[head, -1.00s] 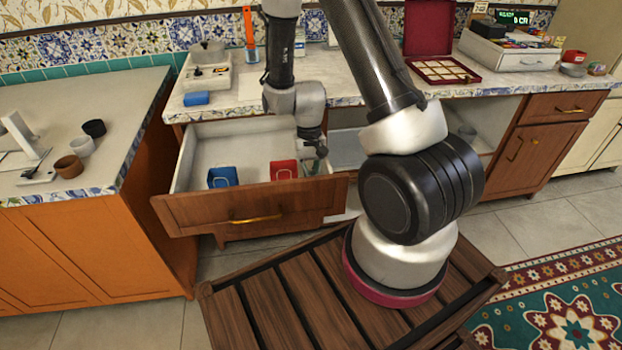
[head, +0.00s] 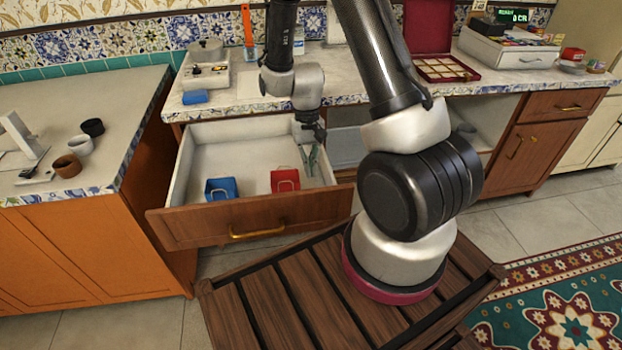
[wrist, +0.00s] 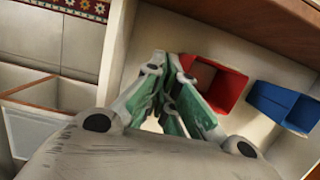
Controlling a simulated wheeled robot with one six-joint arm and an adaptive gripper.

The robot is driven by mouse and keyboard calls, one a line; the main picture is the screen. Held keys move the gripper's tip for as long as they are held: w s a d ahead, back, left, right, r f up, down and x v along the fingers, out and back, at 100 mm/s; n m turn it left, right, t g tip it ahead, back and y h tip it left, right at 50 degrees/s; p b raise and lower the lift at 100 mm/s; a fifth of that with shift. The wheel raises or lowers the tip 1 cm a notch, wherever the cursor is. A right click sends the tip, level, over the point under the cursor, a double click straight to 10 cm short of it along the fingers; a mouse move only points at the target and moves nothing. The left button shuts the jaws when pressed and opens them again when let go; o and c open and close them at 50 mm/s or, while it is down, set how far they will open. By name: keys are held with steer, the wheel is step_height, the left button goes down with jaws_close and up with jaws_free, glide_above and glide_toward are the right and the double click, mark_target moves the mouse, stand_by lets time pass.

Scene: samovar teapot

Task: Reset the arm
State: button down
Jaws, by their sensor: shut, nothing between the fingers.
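My gripper (head: 314,158) is at the right end of the open wooden drawer (head: 250,219), to the right of the red box (head: 285,181). Its green-padded fingers (wrist: 172,78) are shut and empty in the wrist view. They point down over the drawer's inside, near its front right corner. Whether they touch the drawer is unclear. The red box also shows in the wrist view (wrist: 213,85), close to the fingertips, with the blue box (wrist: 283,105) beyond it. In the head view the blue box (head: 221,188) lies left of the red one.
The worktop (head: 400,96) behind carries a white tray (head: 205,75), a blue block (head: 195,97) and an open red case (head: 445,68). Cups (head: 80,145) stand on the left counter. An open compartment (head: 347,147) lies right of the drawer.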

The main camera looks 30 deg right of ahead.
steer(key=v, duration=0.6)
steer(key=s+d+r+n+t, duration=0.1)
steer(key=s+r+t, duration=0.1)
steer(key=s+r, duration=0.3)
steer(key=s+d+r+n+t, duration=0.1)
steer(key=s+r, duration=0.5)
steer(key=r, duration=0.7)
steer(key=s+d+r+n+t, duration=0.1)
steer(key=s+r+t, duration=0.3)
steer(key=r, duration=0.5)
steer(key=s, duration=0.2)
steer(key=shift+s+d+n+h, duration=0.25)
steer(key=shift+n+h, duration=0.05)
steer(key=shift+h, duration=0.1)
